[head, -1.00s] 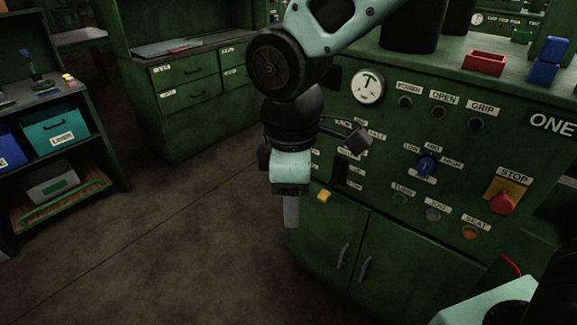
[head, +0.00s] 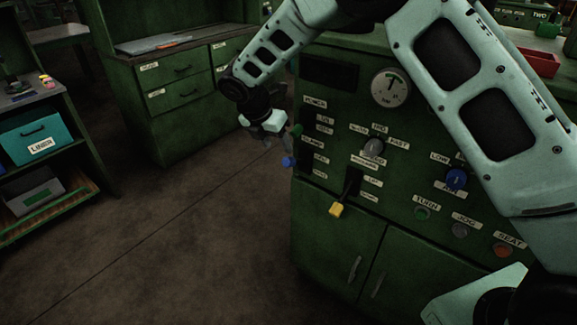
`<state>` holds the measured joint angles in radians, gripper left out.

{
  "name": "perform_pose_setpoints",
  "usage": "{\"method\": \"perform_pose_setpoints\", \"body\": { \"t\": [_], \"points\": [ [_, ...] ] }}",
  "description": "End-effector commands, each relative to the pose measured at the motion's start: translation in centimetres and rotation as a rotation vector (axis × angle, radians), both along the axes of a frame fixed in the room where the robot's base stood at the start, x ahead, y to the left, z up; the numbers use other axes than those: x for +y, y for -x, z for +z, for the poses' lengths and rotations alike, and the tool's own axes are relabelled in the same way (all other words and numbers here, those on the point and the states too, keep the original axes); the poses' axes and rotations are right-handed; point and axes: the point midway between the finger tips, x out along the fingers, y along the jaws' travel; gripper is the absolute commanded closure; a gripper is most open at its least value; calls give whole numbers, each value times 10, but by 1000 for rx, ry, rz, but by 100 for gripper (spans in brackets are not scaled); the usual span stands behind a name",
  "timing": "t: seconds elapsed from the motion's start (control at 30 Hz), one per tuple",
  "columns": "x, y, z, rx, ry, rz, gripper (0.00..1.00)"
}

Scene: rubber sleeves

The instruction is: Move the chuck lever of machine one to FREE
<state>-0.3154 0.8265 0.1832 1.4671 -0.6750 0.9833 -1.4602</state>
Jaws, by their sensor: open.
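Machine one is the green cabinet with a control panel (head: 400,205) on the right in the head view. Its panel has three coloured lever knobs on the left side: a green knob (head: 297,131), a blue knob (head: 289,161) below it, and a yellow knob (head: 337,209) lower right, hanging down from a dark slot. The small labels beside these levers are too blurred to tell surely which is the chuck lever or which mark reads FREE. My gripper (head: 272,141) is open and empty, just left of the green and blue knobs. I cannot tell whether it touches either.
A grey knob (head: 373,147), a blue knob (head: 456,180) and several buttons sit further right on the panel. A gauge (head: 390,88) is above. Green drawers (head: 185,95) stand behind, and a shelf with a teal bin (head: 30,135) is at left. The floor between is clear.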

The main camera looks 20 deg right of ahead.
Motion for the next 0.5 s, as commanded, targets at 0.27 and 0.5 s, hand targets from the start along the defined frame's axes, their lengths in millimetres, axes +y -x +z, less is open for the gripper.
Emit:
{"method": "perform_pose_setpoints", "body": {
  "t": [0.27, 0.5],
  "points": [
    [-22, -9, -55, 3, 1, -1, 48],
    [-37, -16, -90, 0, 0, -2, 48]
  ]
}}
